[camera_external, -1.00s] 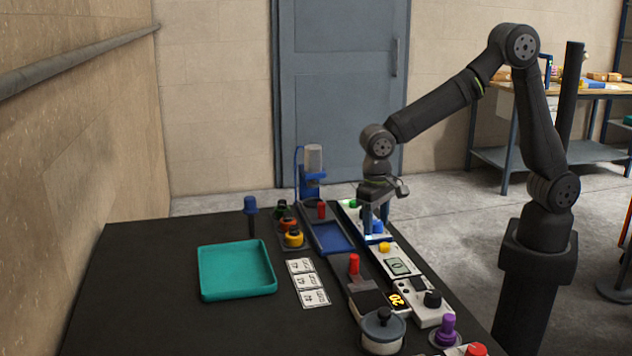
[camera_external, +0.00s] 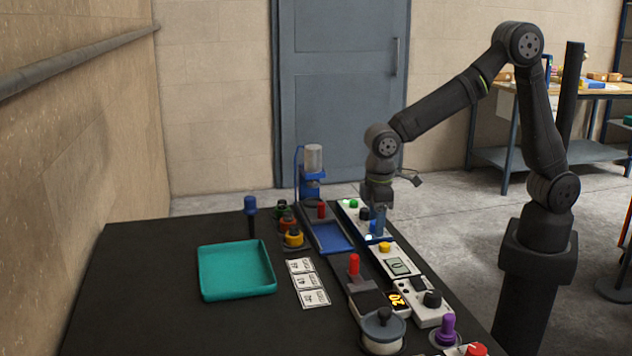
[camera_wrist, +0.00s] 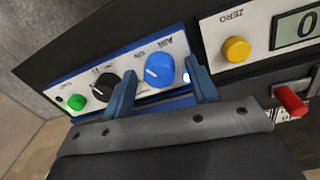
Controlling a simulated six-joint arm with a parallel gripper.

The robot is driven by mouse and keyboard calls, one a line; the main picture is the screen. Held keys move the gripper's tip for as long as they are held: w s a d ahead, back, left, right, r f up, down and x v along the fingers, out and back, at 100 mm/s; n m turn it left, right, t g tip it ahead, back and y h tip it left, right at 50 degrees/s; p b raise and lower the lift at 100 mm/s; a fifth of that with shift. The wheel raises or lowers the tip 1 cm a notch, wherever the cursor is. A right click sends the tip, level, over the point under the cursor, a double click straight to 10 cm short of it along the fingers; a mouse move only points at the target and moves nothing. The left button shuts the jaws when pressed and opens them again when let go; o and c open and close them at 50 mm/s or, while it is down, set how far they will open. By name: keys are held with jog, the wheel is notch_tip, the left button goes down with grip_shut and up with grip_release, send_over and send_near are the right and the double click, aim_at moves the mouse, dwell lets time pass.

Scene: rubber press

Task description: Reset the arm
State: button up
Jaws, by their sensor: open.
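My gripper (camera_external: 378,222) is over the white control panel (camera_external: 352,214) at the table's back right edge. The wrist view shows its two blue fingers (camera_wrist: 163,92) open, one on each side of the blue AIR knob (camera_wrist: 160,71). I cannot tell whether the fingers touch the knob. A black knob (camera_wrist: 104,86) and a green button (camera_wrist: 76,102) sit to the left on the same panel. In the external view the fingers largely hide the blue knob.
A yellow ZERO button (camera_wrist: 237,49) and a display lie right of the knob. A red handle (camera_wrist: 290,101) is close by. The blue press (camera_external: 312,175), teal tray (camera_external: 237,292), labelled cards (camera_external: 306,282) and lidded pot (camera_external: 383,335) share the table. The table's left front is clear.

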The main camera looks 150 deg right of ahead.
jog(key=n, duration=0.7)
dwell(0.5)
